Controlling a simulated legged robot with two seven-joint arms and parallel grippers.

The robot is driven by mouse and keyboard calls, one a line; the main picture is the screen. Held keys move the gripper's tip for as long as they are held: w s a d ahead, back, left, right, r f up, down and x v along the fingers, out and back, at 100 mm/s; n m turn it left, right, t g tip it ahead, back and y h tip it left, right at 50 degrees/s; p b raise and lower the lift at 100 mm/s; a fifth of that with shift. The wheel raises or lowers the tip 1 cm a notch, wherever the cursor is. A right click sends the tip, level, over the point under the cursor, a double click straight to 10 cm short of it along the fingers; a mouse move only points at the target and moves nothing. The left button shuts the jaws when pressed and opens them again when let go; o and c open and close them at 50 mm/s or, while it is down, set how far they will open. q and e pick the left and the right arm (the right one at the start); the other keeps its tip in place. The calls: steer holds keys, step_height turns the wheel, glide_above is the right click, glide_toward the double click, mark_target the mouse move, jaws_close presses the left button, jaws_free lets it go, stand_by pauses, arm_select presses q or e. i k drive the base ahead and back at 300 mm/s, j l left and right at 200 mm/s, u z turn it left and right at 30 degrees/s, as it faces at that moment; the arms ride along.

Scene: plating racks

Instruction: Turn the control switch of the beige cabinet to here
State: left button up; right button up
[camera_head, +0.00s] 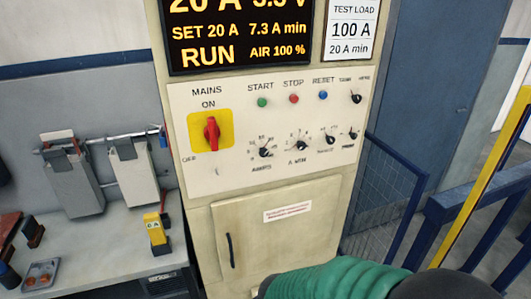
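The beige cabinet (240,190) stands upright in the middle of the head view, with a pale control panel on its front. A small black knob (356,98) sits at the panel's upper right, below two tiny labels; the right one seems to read HERE. Its exact pointing direction is too small to tell. A green ribbed sleeve with a dark part, which looks like my arm, crosses the bottom right, in front of the cabinet's foot and well below the panel. Neither gripper's fingers show.
A red MAINS handle (211,133) on a yellow plate is at the panel's left; green, red and blue buttons and several black knobs are beside it. A grey bench (110,235) stands left. Blue railing (475,215) and a yellow bar (485,170) stand right.

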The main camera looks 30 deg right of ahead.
mark_target(357, 98)
steer(key=z, duration=1.65)
